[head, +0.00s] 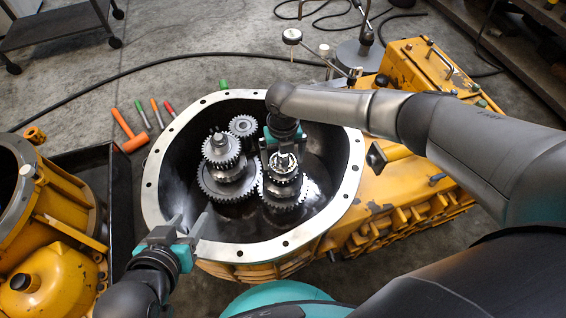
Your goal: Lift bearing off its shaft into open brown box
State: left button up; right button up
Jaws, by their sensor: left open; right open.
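The bearing (283,164) looks like a bright metal ring at the top of the right-hand gear shaft, inside the open transmission housing (153,196). My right gripper (283,146) is open directly over this shaft, with its fingers at either side of the bearing's top. I cannot tell whether they touch it. The gripper and wrist partly cover the bearing and shaft. My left gripper (190,222) is open and empty at the housing's near-left rim, away from the bearing. I see no open brown box in this view.
A second shaft with stacked gears (222,152) and a small gear (243,125) stand beside the bearing's shaft. An orange hammer (130,135) and several coloured-handled tools lie on the floor at left. Yellow castings (50,280) stand at lower left. A cable crosses the floor.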

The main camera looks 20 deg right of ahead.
jog(key=c, duration=1.4)
jog(key=shift+r, duration=0.1)
